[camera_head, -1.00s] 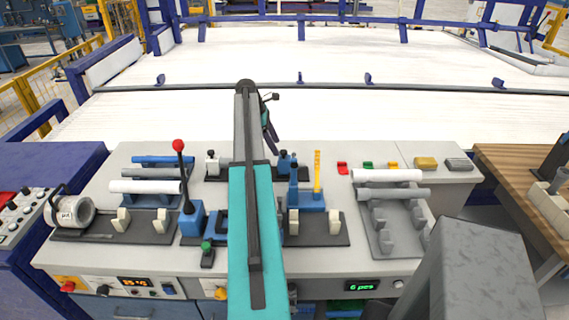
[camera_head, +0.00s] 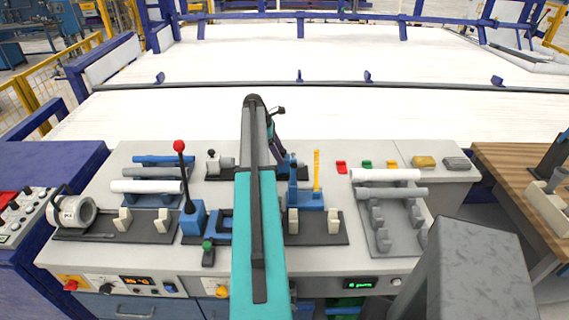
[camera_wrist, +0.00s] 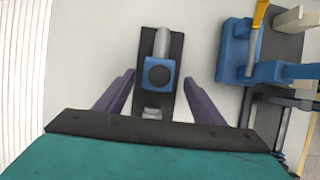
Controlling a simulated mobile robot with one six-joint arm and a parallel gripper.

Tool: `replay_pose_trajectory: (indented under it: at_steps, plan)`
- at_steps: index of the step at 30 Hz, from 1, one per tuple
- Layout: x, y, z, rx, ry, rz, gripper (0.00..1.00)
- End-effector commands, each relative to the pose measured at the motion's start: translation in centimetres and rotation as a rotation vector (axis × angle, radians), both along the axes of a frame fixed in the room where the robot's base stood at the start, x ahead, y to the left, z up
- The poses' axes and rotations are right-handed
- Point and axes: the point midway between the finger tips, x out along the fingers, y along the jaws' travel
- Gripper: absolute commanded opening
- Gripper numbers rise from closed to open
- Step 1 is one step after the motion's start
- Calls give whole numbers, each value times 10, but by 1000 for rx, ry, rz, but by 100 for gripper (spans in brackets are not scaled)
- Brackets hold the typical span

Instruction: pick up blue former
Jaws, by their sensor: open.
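No contact shows, and the height gap cannot be judged. In the head view, my arm runs up the middle of the bench and its tip hides part of that plate. Blue parts (camera_head: 290,160) show just right of my wrist there.
A blue fixture with a yellow upright (camera_head: 316,172) stands close on the right. A red-knobbed lever (camera_head: 179,147) rises left of my arm. Pipe racks stand left and right, with a white pipe (camera_head: 386,175) on the right one. Small red, green and yellow pieces lie at the back right.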

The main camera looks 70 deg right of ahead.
Motion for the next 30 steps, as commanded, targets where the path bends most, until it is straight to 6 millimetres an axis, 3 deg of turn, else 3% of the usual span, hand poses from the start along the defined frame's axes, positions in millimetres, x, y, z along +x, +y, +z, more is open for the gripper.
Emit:
replay_pose_trajectory:
  at_steps: [18, 30]
  plan:
    - [-14, -9, -44, 1, 0, 1, 62]
    - [-14, -9, -47, 0, 0, 2, 62]
